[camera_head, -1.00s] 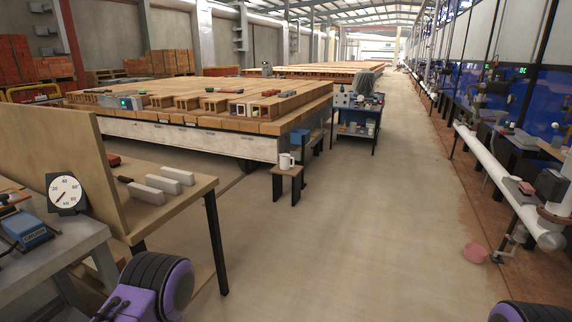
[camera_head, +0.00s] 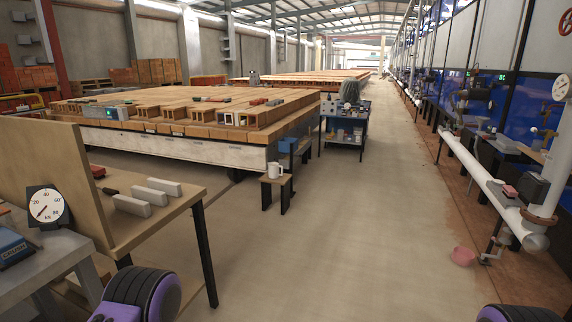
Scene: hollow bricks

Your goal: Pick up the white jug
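The white jug (camera_head: 275,170) stands upright on a small low wooden stool (camera_head: 277,183) with dark legs, ahead of me near the middle of the head view. The stool stands on the floor by the near right corner of the large brick-covered platform. Nothing touches the jug except the stool top. Parts of my own purple and black body show at the bottom left and bottom right. Neither of my grippers is in view.
A wooden workbench (camera_head: 180,205) with grey blocks and a dial gauge (camera_head: 47,205) stands at the left. The long brick platform (camera_head: 190,145) lies behind the stool. A blue trolley (camera_head: 345,133) stands beyond it. White pipes (camera_head: 480,180) line the right. The floor aisle (camera_head: 360,235) between is clear.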

